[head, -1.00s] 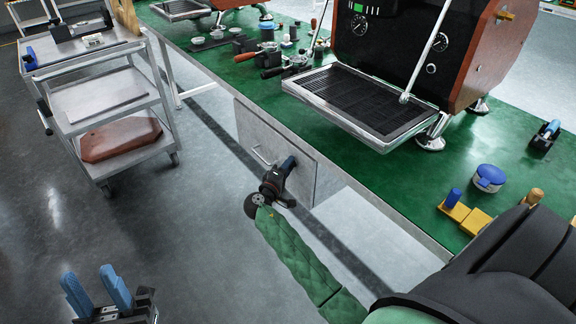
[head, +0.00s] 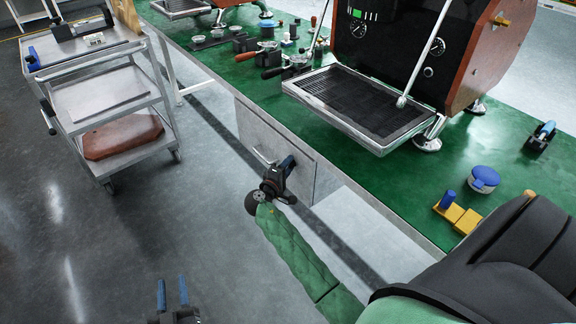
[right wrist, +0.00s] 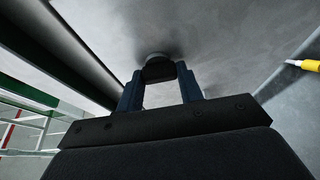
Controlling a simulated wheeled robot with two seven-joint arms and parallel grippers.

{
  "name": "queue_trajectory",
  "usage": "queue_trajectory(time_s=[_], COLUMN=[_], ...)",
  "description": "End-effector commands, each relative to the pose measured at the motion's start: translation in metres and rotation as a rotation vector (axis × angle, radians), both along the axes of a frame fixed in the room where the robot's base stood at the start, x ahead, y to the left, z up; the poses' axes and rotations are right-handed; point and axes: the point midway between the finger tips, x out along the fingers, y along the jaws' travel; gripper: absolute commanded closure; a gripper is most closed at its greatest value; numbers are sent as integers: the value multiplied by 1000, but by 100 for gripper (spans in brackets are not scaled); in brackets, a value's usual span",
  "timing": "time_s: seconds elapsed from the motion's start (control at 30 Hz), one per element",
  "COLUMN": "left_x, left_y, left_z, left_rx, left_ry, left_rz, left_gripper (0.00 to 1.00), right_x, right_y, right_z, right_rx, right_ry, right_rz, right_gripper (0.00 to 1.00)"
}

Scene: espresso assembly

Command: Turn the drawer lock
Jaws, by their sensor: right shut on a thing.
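The grey metal drawer (head: 270,152) hangs under the green workbench, its front towards me and shut. My right gripper (head: 287,165) is at the right part of the drawer front, to the right of the drawer handle (head: 262,157). In the right wrist view, the blue fingers of my right gripper (right wrist: 160,88) are shut on a dark round lock knob (right wrist: 157,70) that sticks out of the grey front. In the head view the knob is hidden behind the gripper. My left gripper (head: 173,292) is open and empty over the floor at the bottom.
An espresso machine (head: 390,60) with a drip tray (head: 355,105) stands on the green bench (head: 420,175). A metal cart (head: 105,95) stands at the left. The floor between is clear.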

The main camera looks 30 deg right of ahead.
Motion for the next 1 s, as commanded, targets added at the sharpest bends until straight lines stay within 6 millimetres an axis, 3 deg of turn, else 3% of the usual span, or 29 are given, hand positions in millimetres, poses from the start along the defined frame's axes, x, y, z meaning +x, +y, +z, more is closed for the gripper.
queue_trajectory(time_s=[0.2,0.57,0.6,0.7,1.0], left_x=[-2,-2,-2,-2,-2], left_y=[-1,-1,-1,-1,-1], left_z=[-16,-18,-18,-19,-18], left_rx=[11,13,13,13,13], left_ry=[49,54,55,55,54], left_rz=[-3,-4,-4,-4,-4], left_gripper=[64,64,64,64,64], right_x=[1,1,1,1,0], right_y=[1,1,1,1,1], right_z=[0,0,0,0,0], right_rx=[0,0,0,0,0], right_ry=[7,8,8,7,7], right_rz=[2,3,3,2,1], right_gripper=[86,86,62,42,42])
